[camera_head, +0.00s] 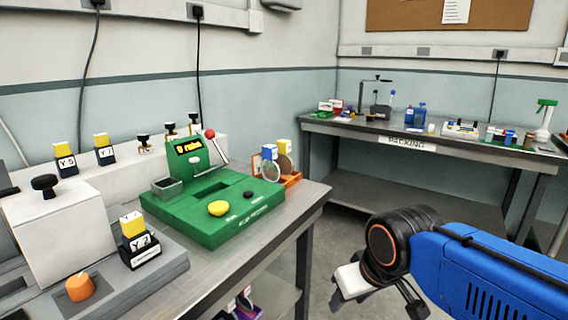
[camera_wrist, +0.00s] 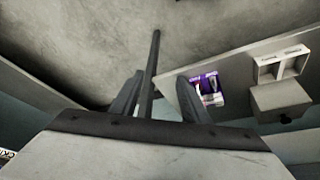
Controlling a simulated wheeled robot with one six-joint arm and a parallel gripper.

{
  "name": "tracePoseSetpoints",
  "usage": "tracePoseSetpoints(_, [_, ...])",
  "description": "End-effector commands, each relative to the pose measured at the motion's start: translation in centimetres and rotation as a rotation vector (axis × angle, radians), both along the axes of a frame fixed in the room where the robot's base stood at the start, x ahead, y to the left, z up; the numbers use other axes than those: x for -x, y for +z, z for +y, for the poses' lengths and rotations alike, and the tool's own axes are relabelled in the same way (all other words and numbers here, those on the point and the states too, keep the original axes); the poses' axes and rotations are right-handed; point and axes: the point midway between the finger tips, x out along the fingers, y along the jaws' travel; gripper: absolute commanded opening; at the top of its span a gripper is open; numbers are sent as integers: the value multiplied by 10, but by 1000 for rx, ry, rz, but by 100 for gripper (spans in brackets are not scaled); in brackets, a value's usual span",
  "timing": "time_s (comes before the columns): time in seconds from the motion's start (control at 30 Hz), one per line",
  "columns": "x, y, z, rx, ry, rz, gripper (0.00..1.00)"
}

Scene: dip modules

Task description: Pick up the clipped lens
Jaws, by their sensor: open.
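Two round lenses with block-shaped clips on top stand in an orange rack (camera_head: 291,180) at the right end of the near bench. One lens (camera_head: 271,171) has a blue and white clip (camera_head: 270,152). The other lens (camera_head: 285,163), partly behind it, has a yellow and white clip (camera_head: 284,146). I cannot tell which of them the task means. My gripper (camera_wrist: 160,76) is open and empty. In the head view it hangs at the lower right, over the floor beside the bench and well apart from the rack. No lens can be made out in the wrist view.
A green station (camera_head: 225,225) with a display and red-knobbed lever stands left of the rack. Labelled yellow-topped modules (camera_head: 133,240) are further left. A packing bench (camera_head: 430,140) stands at the back right. A purple box (camera_wrist: 207,88) shows in the wrist view.

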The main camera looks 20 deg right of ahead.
Motion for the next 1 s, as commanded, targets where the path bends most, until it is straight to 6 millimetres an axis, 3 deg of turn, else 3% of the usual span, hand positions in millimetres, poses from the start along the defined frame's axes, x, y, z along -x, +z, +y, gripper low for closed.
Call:
tracePoseSetpoints(0.13, [-4,6,0,-1,-5,2,50])
tracePoseSetpoints(0.27, [-22,34,0,-4,-36,14,50])
tracePoseSetpoints(0.7, [-137,194,7,-6,-289,69,50])
tracePoseSetpoints(1.0, [-216,284,22,1,-502,74,50])
